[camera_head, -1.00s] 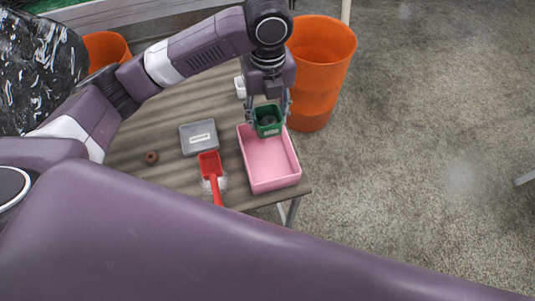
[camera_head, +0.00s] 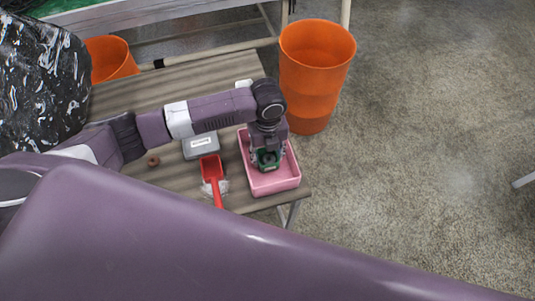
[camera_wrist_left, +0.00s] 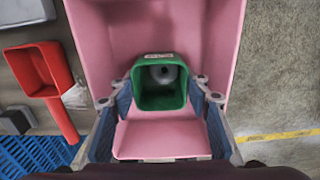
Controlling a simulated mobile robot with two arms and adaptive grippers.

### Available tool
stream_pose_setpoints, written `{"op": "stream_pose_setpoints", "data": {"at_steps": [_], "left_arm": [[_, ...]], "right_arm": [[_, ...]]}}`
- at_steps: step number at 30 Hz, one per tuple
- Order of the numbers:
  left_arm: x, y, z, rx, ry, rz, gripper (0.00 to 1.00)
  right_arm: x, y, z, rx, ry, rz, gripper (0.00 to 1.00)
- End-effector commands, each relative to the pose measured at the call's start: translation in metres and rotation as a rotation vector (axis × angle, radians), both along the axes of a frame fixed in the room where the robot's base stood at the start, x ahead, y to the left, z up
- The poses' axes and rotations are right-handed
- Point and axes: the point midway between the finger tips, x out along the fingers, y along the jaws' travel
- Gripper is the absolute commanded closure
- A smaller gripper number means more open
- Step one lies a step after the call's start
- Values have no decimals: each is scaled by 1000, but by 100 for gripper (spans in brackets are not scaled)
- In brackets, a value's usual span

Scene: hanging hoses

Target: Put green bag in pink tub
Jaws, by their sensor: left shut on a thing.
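The green bag (camera_head: 268,157), a small square open-topped green shape, is in my left gripper (camera_head: 268,163). The gripper points down and is shut on it. In the left wrist view the green bag (camera_wrist_left: 160,100) shows between the two fingers (camera_wrist_left: 160,97), with a grey round thing inside it. The pink tub (camera_head: 283,184) stands at the right end of the table. The bag is inside the tub's outline, low over its floor; I cannot tell whether it touches the floor. The tub (camera_wrist_left: 110,35) surrounds the bag in the left wrist view. My right gripper is not in view.
A red scoop (camera_head: 212,171) and a grey box with a label (camera_head: 201,146) lie left of the tub on the wooden table (camera_head: 190,90). A small brown ring (camera_head: 153,160) lies further left. A tall orange bin (camera_head: 315,80) stands behind the tub. Floor is free at right.

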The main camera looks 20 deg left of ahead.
Motion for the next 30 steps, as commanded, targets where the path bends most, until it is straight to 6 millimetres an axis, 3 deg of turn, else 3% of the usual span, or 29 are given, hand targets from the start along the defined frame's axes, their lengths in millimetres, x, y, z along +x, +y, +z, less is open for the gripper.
{"op": "stream_pose_setpoints", "data": {"at_steps": [11, 12, 16, 25, 30], "left_arm": [[0, 0, -4, 0, 0, 0, 76], [0, 0, -3, 0, 0, 0, 52], [0, 0, -3, 0, 0, 0, 39], [0, 0, -1, 0, -1, 0, 39], [2, 0, 17, -2, -5, -1, 39]], "right_arm": [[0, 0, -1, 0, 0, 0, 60], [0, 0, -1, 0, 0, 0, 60], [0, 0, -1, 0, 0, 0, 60], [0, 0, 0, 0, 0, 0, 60], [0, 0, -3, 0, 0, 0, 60]]}}
